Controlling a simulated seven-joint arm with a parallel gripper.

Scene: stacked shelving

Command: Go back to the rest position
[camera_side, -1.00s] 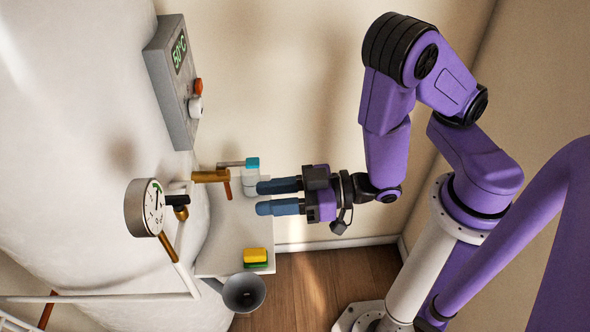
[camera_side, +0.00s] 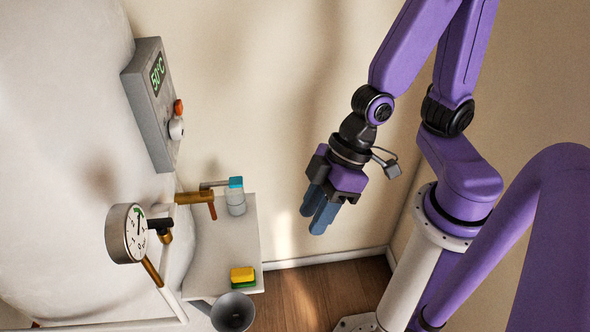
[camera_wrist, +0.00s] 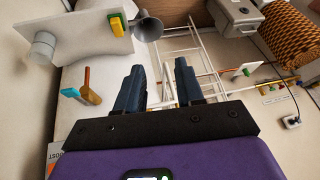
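My gripper (camera_side: 311,222) hangs in free air to the right of the small white shelf, its blue fingers pointing down and slightly left in the side view. In the wrist view, the two dark blue fingers (camera_wrist: 158,68) stand apart with nothing between them.
The white shelf (camera_side: 226,245) also carries a yellow and green sponge (camera_side: 242,277). A grey funnel (camera_side: 233,312) is below it. A brass tap (camera_side: 195,198), a dial gauge (camera_side: 127,233) and a control box reading 50°C (camera_side: 150,105) are on the white tank (camera_side: 70,140).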

